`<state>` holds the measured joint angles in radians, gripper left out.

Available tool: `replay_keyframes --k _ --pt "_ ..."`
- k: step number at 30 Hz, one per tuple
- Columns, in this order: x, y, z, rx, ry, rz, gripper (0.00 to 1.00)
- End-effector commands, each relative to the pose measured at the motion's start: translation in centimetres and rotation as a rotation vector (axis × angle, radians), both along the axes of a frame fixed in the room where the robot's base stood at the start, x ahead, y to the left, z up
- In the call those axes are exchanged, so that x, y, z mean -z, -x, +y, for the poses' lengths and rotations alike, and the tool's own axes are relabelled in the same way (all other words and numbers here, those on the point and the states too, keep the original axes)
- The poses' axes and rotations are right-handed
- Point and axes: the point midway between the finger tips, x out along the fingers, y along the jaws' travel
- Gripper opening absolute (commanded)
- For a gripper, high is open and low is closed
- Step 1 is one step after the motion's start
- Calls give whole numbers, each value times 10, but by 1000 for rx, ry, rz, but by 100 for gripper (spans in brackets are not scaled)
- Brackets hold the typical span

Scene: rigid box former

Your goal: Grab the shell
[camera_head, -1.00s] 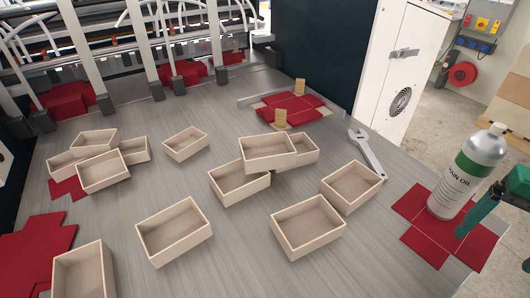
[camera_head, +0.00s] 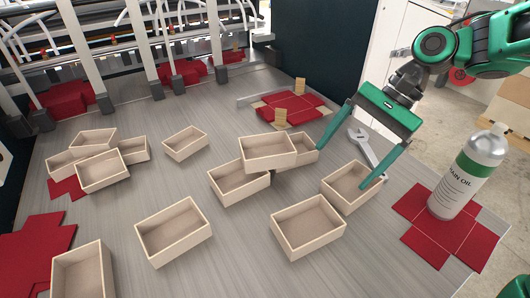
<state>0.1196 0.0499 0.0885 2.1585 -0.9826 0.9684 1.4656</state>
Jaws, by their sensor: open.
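Several open, pale wooden box shells lie on the grey table. One shell (camera_head: 350,190) is at the right, with my gripper over it. Another shell (camera_head: 308,228) sits in front of it. A shell (camera_head: 267,151) leans on neighbouring shells (camera_head: 238,186) and (camera_head: 302,150) near the middle. My gripper (camera_head: 343,168) is open and empty, its two green fingers spread. The right fingertip overlaps the right shell in the picture; the left fingertip is near the middle shells. I cannot tell whether either touches. Which shell is meant does not show.
A wrench (camera_head: 360,145) lies behind the right shell. An oil bottle (camera_head: 470,170) stands on a red cut sheet (camera_head: 425,240) at the right. More shells (camera_head: 173,231) and red sheets (camera_head: 30,250) lie left. The table is bare between shells.

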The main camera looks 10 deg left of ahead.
Motion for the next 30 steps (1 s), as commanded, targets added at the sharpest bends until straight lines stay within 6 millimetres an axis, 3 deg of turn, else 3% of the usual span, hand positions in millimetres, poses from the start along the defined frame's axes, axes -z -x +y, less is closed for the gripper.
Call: replay_keyframes --k 3,11,15,19,30 --pt "5 -27 21 92 -88 74 88" --pt "5 -73 61 276 -277 271 88" --pt "3 -66 91 328 -357 426 88" --pt "-1 -64 106 358 -401 518 88" --pt "11 -49 146 368 -418 560 88"
